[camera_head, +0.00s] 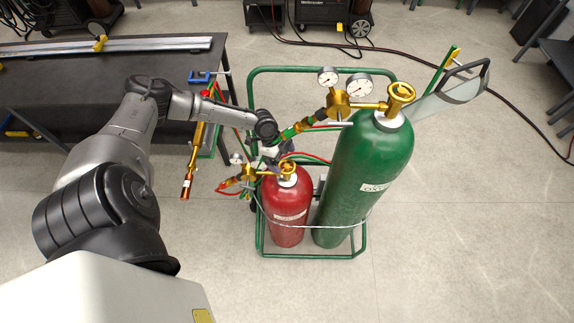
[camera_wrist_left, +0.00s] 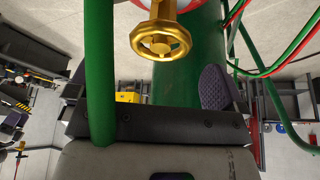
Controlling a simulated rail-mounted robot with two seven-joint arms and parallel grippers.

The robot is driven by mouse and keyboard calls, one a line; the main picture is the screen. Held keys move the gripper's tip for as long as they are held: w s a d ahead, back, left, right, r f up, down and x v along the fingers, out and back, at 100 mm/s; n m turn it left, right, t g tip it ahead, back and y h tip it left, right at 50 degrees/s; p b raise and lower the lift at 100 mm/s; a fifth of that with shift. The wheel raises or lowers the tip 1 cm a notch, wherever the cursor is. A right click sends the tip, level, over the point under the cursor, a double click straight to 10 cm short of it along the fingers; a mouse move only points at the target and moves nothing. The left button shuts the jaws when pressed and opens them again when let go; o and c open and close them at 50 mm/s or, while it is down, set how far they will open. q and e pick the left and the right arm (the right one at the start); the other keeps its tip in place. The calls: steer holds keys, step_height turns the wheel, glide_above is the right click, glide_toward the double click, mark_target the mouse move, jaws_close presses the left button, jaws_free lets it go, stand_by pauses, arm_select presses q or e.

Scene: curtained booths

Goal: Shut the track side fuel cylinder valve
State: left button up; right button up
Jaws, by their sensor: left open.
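The fuel cylinder (camera_head: 288,215) is the short red one strapped in the green cart. Its brass valve handwheel (camera_head: 288,168) sits on top, above a white collar. In the left wrist view a brass handwheel (camera_wrist_left: 160,40) shows just beyond the gripper, near the middle between the fingers. My left gripper (camera_head: 277,153) is at the back left of the fuel valve, partly hidden behind the regulator parts. In the left wrist view my left gripper (camera_wrist_left: 148,87) is open with its dark pads apart and nothing held. Contact with the wheel cannot be told. My right gripper does not show.
The tall green oxygen cylinder (camera_head: 372,160), with its own brass valve (camera_head: 401,92) and two gauges, stands right of the fuel cylinder. Green cart rails (camera_head: 312,70) and red and green hoses surround the gripper. A torch (camera_head: 192,160) hangs at the dark table (camera_head: 90,95).

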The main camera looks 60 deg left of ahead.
mark_target(287, 166)
arm_select(q)
steer(key=shift+x, duration=2.4)
steer(key=shift+c, duration=0.2)
steer(key=c, duration=0.9)
steer(key=m+b, duration=0.1)
steer(key=b, duration=0.1)
steer(key=m+g+b, duration=0.1)
steer(key=b, duration=0.1)
steer(key=shift+f+m+h, duration=0.25)
steer(key=shift+m+h, duration=0.05)
steer(key=shift+r+m+b, duration=0.15)
steer(key=shift+m+b, duration=0.25)
steer(key=shift+b, duration=0.1)
steer(key=shift+r, duration=0.1)
steer(key=o, duration=0.9)
